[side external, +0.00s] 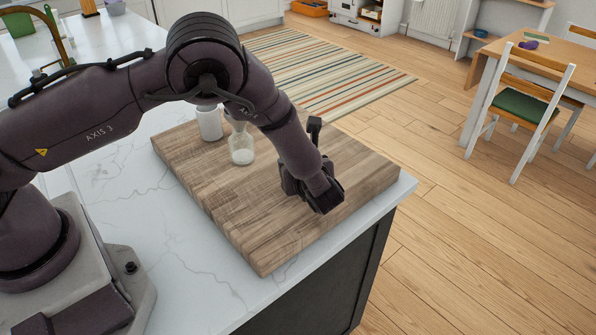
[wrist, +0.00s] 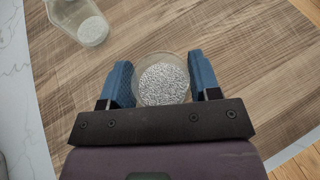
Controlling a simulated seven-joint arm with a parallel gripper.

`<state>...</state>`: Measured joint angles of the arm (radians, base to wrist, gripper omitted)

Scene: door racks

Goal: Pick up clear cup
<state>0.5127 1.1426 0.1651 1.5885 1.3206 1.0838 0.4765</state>
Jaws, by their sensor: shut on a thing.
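In the wrist view a round clear cup (wrist: 162,82) with a speckled whitish inside sits between the two blue fingers of my gripper (wrist: 161,77). The fingers press on its left and right sides, so my gripper is shut on it. In the side external view my gripper (side external: 309,187) is low over the right part of the wooden board, and the cup is hidden behind it. I cannot tell whether the cup still touches the board.
A clear flared glass vessel (side external: 241,150) with whitish contents stands on the board (side external: 215,185); it also shows at the wrist view's upper left (wrist: 92,28). A white cup (side external: 209,122) is behind it. The white counter (side external: 195,280) ends just right of the board. The board's front is clear.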

